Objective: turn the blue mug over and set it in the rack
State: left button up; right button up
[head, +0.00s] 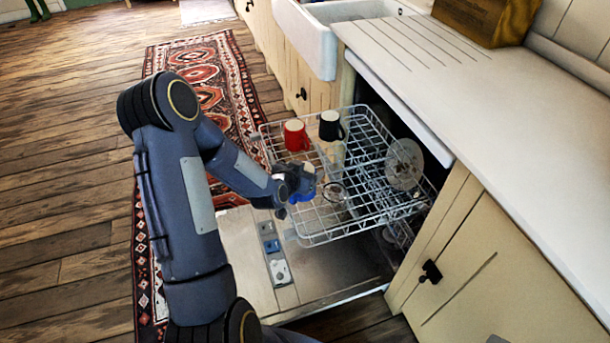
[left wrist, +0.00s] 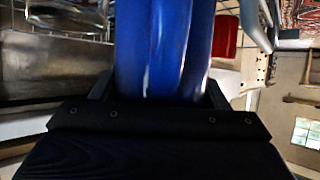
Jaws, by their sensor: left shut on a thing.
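The blue mug (left wrist: 160,45) fills the middle of the left wrist view, between the fingers of my left gripper (left wrist: 160,95). In the head view a small part of the blue mug (head: 304,195) shows at my left gripper (head: 300,186), which is shut on it. The gripper hides most of the mug, and I cannot tell which way its mouth faces. The gripper is over the near left part of the white wire rack (head: 330,235), pulled out of the dishwasher. I cannot tell whether the mug touches the rack. My right gripper is not in view.
A red mug (head: 296,135) and a black mug (head: 331,126) stand at the rack's far end. A clear glass (head: 333,155) is near them, and a clear round dish (head: 404,165) stands at the right. The open dishwasher door (head: 240,240) lies below; the counter (head: 480,110) is to the right.

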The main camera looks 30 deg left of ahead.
pick_arm(q)
jog(key=shift+f, duration=0.95)
jog(key=shift+f+b, duration=0.5)
jog(key=shift+b, duration=0.25)
jog(key=o, duration=1.2)
jog(key=shift+c, duration=0.2)
jog(key=shift+r, duration=0.1)
